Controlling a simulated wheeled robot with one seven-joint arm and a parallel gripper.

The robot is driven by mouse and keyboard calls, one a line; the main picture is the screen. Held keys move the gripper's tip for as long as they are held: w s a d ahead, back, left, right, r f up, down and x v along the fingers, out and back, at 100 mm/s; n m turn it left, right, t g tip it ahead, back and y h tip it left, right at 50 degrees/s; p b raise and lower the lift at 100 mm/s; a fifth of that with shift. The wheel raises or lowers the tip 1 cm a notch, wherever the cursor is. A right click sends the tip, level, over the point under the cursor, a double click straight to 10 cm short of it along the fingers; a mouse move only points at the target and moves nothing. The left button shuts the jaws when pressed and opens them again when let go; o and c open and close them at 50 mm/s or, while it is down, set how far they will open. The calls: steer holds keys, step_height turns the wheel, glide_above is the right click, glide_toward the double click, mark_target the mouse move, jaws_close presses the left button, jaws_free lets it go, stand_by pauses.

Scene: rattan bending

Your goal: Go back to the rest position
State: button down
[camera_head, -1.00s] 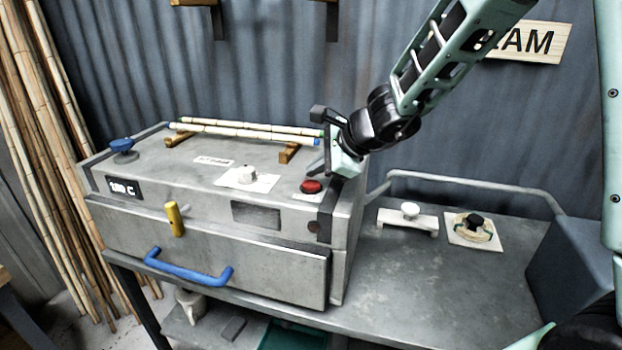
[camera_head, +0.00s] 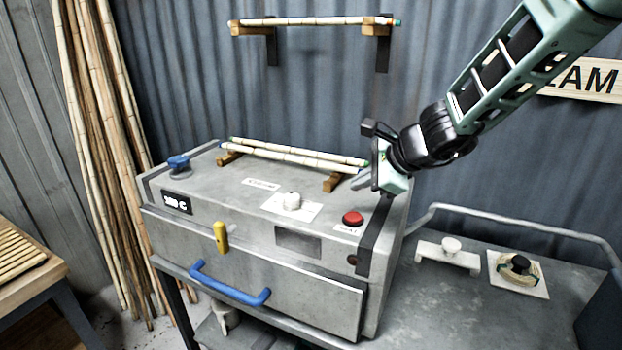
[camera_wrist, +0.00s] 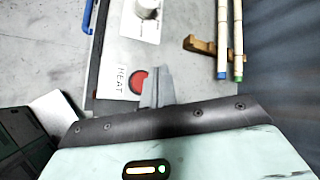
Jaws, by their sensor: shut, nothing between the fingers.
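My gripper (camera_head: 368,181) is shut and empty. It hangs above the right end of the grey steam box, close to the red heat button (camera_head: 352,218). In the wrist view the closed fingers (camera_wrist: 157,88) show beside the red button (camera_wrist: 138,81), which has a HEAT label. I cannot tell the exact height of the fingertips over the box top. The steam box (camera_head: 250,250) has its front door closed, with a blue handle (camera_head: 230,288) and a yellow latch (camera_head: 220,237). Its display (camera_head: 177,203) is lit.
Two rattan poles (camera_head: 290,155) lie on wooden rests on the box, near my gripper. A wall shelf (camera_head: 236,28) holds another pole. A white knobbed bracket (camera_head: 447,257) and a coil on a plate (camera_head: 518,272) sit on the bench. Long poles (camera_head: 105,150) lean at left.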

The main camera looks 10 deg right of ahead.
steer(key=s+a+f+n+g+y+b, duration=0.1)
steer(key=s+a+f+n+g+b, duration=0.2)
steer(key=s+a+n, duration=0.5)
steer(key=s+a+f+n+g+b, duration=0.25)
steer(key=s+a+n, duration=0.2)
steer(key=s, duration=0.45)
steer(key=s+d+f+n+g+h+b, duration=0.1)
steer(key=s+d+f+n+h, duration=0.1)
steer(key=s+n, duration=0.5)
steer(key=s+d+f+n+g+h+b, duration=0.1)
steer(key=s+d+f+n+h+b, duration=0.1)
steer(key=s+f+n, duration=0.3)
steer(key=shift+s+d+n+h+b, duration=0.3)
steer(key=shift+s+d+n+h, duration=0.5)
steer(key=shift+s+n, duration=0.9)
steer(key=shift+s+a, duration=0.1)
